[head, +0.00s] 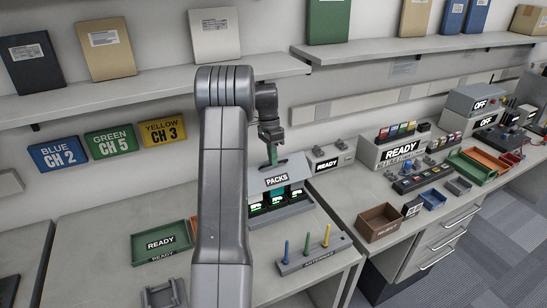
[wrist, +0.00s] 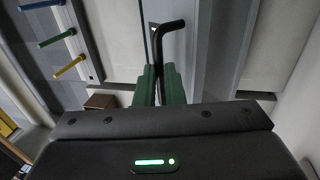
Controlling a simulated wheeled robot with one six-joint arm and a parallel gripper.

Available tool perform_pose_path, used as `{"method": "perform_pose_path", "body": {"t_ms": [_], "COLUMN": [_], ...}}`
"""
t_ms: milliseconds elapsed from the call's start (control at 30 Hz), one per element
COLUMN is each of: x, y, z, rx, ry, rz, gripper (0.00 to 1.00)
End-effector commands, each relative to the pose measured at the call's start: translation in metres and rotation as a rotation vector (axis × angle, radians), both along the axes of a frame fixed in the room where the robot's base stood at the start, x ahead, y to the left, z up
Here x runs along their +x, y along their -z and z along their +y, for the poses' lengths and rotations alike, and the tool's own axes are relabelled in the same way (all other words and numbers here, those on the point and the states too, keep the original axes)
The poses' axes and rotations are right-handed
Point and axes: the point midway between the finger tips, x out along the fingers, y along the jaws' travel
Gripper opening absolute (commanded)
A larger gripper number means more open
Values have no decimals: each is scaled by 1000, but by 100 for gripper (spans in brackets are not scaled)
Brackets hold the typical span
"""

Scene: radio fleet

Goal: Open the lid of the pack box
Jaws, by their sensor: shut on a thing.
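The pack box (head: 290,212) stands on the bench, just right of my arm in the head view. Its grey lid (head: 256,186), labelled PACKS, is tilted up at the front. Packs with green-lit displays (head: 276,198) show in the gap below it. My gripper (head: 271,157) is above the lid with its green fingers pointing down. In the wrist view the green fingers (wrist: 160,72) are closed on a black bent bar, the lid handle (wrist: 172,24). My arm hides the left part of the box.
An antenna stand (head: 316,256) with blue, green and yellow rods is in front of the box. A green READY tray (head: 150,257) lies to the left. A READY unit (head: 330,156) stands behind right. A brown bin (head: 378,224) is further right. A shelf (head: 150,90) runs above.

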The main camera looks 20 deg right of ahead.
Motion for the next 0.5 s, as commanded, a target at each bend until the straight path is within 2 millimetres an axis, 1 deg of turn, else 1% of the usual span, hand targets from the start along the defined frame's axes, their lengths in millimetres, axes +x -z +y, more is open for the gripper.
{"method": "perform_pose_path", "body": {"t_ms": [33,233,267,300,367,500], "x": [0,0,0,0,0,0], "y": [9,10,10,9,9,7], "z": [2,3,3,3,3,2], "rx": [7,9,9,10,9,6], "ry": [-1,0,-1,-1,0,-1], "rz": [4,5,5,5,5,4], "gripper": [0,0,11,19,30,31]}}
